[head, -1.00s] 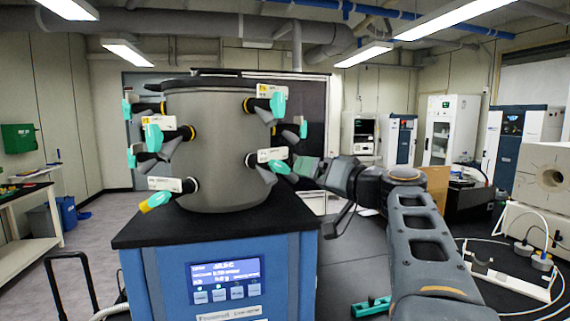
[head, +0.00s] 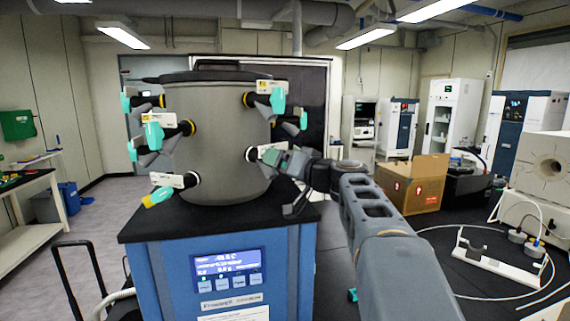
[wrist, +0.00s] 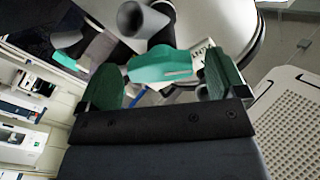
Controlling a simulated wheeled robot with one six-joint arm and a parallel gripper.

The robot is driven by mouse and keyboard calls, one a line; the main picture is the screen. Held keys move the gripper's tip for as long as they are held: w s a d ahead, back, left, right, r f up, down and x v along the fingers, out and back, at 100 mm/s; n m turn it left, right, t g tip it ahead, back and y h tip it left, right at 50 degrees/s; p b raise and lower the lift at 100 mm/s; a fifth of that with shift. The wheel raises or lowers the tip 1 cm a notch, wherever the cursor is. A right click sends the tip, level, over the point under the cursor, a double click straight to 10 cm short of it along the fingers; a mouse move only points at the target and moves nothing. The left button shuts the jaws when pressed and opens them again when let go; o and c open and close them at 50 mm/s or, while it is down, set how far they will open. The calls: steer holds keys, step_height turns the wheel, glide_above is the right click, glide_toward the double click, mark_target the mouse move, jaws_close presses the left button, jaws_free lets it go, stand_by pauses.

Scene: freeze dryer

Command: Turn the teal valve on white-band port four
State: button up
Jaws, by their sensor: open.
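The grey drum (head: 220,150) of the freeze dryer carries several ports with teal valves and tags. My gripper (head: 290,162) is at the lower right port, which has a white tag (head: 268,150); its number is too small to read. In the wrist view my gripper (wrist: 166,78) is open, its green-padded fingers on either side of a teal valve handle (wrist: 160,66). The handle lies across the gap, near the right finger; I cannot tell whether they touch. In the head view my gripper hides most of this valve. A white tag (wrist: 200,50) shows behind it.
Another teal valve (head: 278,101) sits above, with a yellow-marked tag (head: 270,86). A lower left valve (head: 157,197) has a yellow tip. The black top (head: 140,228) of the blue cabinet lies below. A cardboard box (head: 412,185) stands at right.

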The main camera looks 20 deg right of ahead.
steer(key=shift+c, duration=0.4)
steer(key=c, duration=0.8)
steer(key=shift+c, duration=0.2)
steer(key=shift+m, duration=0.3)
steer(key=shift+a+f+m+b, duration=0.1)
steer(key=shift+m+b, duration=0.9)
steer(key=shift+m, duration=1.75)
steer(key=shift+a+m+b, duration=0.1)
steer(key=shift+m+b, duration=0.9)
steer(key=shift+m, duration=1.75)
